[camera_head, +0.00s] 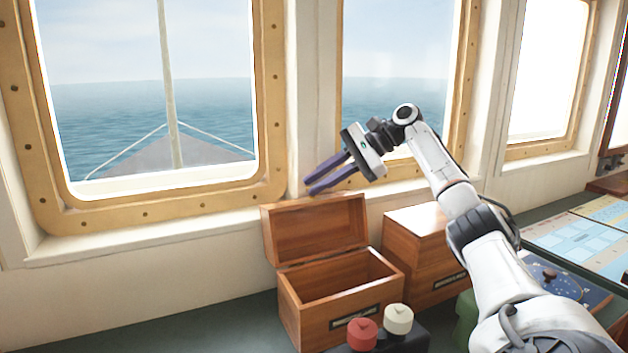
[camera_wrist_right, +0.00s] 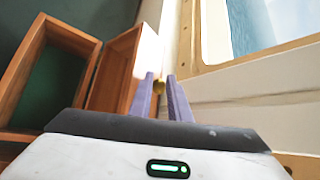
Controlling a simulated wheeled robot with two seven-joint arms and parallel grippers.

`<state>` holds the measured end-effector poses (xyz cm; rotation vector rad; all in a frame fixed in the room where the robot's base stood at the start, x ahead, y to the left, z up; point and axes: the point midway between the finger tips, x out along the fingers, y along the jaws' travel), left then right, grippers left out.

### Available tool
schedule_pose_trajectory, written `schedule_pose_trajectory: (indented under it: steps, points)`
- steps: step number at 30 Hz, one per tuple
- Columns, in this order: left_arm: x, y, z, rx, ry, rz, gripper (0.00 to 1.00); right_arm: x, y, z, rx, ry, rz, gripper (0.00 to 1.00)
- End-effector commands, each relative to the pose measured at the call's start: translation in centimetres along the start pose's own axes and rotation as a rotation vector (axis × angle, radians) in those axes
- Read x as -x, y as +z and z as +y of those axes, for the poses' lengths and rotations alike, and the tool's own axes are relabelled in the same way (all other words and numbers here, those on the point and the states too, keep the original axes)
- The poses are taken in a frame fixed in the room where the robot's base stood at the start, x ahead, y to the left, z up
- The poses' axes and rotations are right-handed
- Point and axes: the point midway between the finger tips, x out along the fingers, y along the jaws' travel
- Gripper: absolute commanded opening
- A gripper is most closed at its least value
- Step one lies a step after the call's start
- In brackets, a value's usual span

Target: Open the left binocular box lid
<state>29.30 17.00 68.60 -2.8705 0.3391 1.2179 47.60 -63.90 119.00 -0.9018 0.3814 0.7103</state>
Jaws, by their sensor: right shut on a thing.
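The left binocular box (camera_head: 322,321) is a brown wooden box with a dark label plate on its front. Its lid (camera_head: 318,232) stands open, roughly upright at the back, and the box inside looks empty. My right gripper (camera_head: 310,187) has its purple fingers at the top edge of the lid. In the right wrist view the fingers (camera_wrist_right: 161,95) are around a small brass-coloured piece at the lid's edge, and the lid (camera_wrist_right: 113,75) and open box (camera_wrist_right: 80,42) show to the left. My left gripper is not in view.
A second wooden box (camera_head: 415,236), closed, stands just to the right, partly behind my right arm. A red knob (camera_head: 362,333) and a cream knob (camera_head: 398,319) stand in front. Window frames (camera_head: 150,212) and the wall are close behind the lid. Charts (camera_head: 575,245) lie at the right.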

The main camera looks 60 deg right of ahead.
Motion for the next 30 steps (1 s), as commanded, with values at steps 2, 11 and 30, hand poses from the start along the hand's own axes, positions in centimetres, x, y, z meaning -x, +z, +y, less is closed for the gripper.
schedule_pose_trajectory:
  steps: [2, 11, 30]
  points:
    - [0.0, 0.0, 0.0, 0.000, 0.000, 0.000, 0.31, 0.5, -0.5, -0.8, -0.004, -0.034, 0.019, 0.00]
    - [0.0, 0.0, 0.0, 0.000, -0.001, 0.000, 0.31, 0.4, -0.5, -0.7, -0.003, -0.032, 0.019, 0.25]
    - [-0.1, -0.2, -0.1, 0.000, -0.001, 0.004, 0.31, 1.3, -1.0, -0.4, -0.011, -0.024, 0.026, 0.38]
